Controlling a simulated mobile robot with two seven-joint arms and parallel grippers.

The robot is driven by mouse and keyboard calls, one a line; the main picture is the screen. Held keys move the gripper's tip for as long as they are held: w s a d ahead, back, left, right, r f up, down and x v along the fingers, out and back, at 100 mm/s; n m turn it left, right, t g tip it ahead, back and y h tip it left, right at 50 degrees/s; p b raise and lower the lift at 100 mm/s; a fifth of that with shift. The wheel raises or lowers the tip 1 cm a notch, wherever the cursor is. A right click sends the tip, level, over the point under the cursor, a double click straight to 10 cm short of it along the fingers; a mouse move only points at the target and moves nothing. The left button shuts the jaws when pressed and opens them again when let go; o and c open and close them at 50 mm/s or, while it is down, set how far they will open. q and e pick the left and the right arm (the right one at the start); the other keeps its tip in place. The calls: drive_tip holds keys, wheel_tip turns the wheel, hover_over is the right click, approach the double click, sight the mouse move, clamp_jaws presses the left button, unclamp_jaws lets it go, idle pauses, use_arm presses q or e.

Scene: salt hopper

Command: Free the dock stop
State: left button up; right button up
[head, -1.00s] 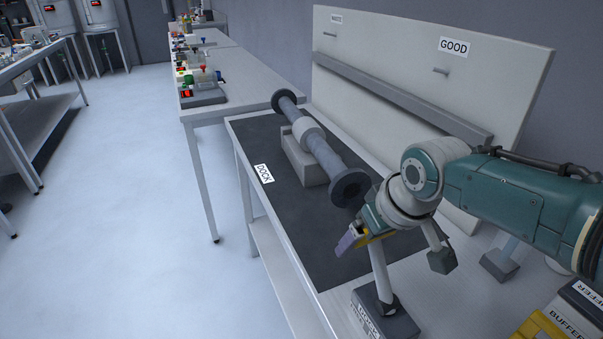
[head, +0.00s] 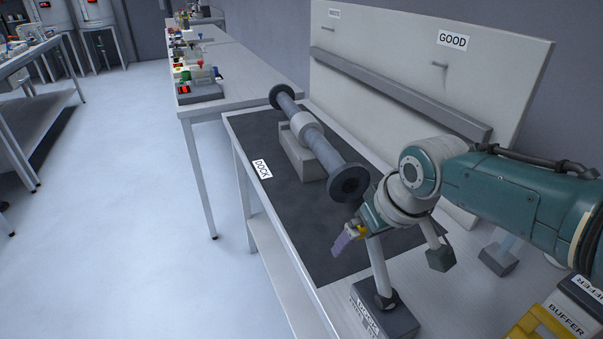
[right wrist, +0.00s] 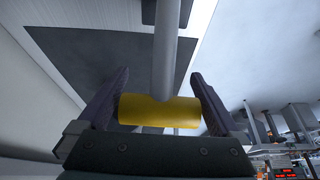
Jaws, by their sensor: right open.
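A grey lever post (head: 378,268) rises from a dark labelled base (head: 385,318) at the near end of the bench. A yellow cylindrical crossbar (right wrist: 158,111) sits on the post's end in the right wrist view. A bit of yellow (head: 360,231) also shows by my gripper in the head view. My right gripper (right wrist: 160,82) is open, with one dark finger at each end of the crossbar. The crossbar lies between the fingers, close to both; I cannot tell whether either touches. Most of the crossbar is hidden in the head view. My left gripper is not in view.
A dark mat (head: 262,200) marked DOCK covers the bench; a grey flanged spool (head: 325,150) rests on a block (head: 298,158) there. A white board (head: 400,45) stands behind. A BUFFER box (head: 565,318) and yellow item (head: 530,325) are at the lower right. Open floor lies left.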

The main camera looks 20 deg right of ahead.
sight(378, 245)
drive_tip(key=p+v, duration=0.4)
drive_tip(key=v, duration=0.4)
drive_tip(key=shift+w+p, duration=0.1)
drive_tip(key=shift+p, duration=0.2)
drive_tip(key=shift+v, duration=1)
